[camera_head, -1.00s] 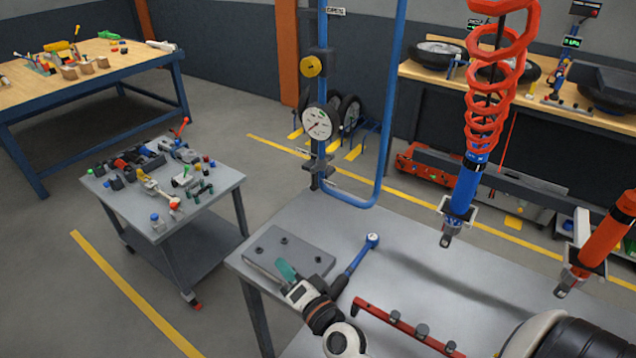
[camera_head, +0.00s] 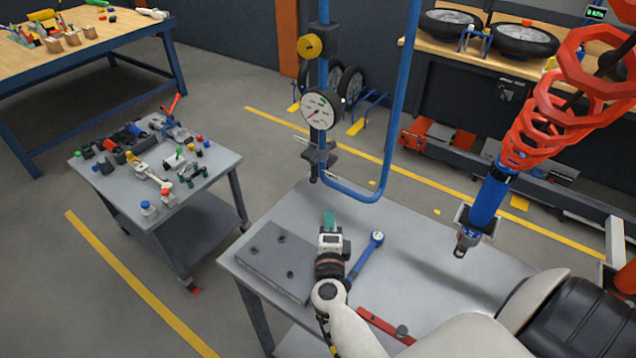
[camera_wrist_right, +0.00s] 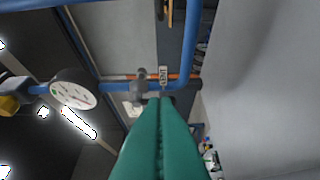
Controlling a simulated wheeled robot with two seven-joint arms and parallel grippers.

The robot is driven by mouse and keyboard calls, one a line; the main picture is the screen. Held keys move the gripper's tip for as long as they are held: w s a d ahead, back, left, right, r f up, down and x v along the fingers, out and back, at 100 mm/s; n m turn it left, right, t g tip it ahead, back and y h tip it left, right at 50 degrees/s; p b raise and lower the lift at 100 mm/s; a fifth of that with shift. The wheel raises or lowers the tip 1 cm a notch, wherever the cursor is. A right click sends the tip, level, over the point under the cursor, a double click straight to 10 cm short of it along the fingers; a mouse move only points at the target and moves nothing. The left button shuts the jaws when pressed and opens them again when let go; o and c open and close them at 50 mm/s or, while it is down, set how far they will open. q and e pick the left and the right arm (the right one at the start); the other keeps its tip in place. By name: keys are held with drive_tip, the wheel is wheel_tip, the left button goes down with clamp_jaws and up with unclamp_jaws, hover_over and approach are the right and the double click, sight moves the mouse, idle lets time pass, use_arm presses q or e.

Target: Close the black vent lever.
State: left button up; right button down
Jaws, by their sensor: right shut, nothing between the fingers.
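The black vent lever appears to be part of the dark valve fitting (camera_head: 318,155) low on the blue pipe stand, below the round gauge (camera_head: 320,109). I cannot tell its exact angle. In the right wrist view the fitting (camera_wrist_right: 139,78) is just beyond the fingertips, slightly left of them. My right gripper (camera_head: 330,218) has green fingers, shut and empty, pointing toward the stand. It is apart from the fitting in the head view. The shut fingers (camera_wrist_right: 160,106) fill the lower middle of the wrist view. My left gripper is not in view.
The grey table (camera_head: 420,240) holds a dark plate (camera_head: 270,265), a blue-handled wrench (camera_head: 365,262) and a red bar (camera_head: 385,325). A blue tool (camera_head: 487,205) hangs from a red coil at right. The blue pipe (camera_head: 392,120) rises behind the table. A yellow knob (camera_head: 310,46) is above the gauge.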

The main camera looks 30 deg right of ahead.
sight(314, 170)
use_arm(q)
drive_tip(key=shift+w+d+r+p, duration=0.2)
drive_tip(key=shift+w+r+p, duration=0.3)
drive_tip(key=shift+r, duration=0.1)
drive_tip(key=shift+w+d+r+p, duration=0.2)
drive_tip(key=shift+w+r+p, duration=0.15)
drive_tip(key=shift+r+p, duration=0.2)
use_arm(e)
drive_tip(key=w+a+x, duration=0.1)
drive_tip(key=a+x, duration=0.1)
drive_tip(key=x, duration=1)
drive_tip(key=shift+w+a, duration=0.15)
drive_tip(key=shift+w, duration=0.2)
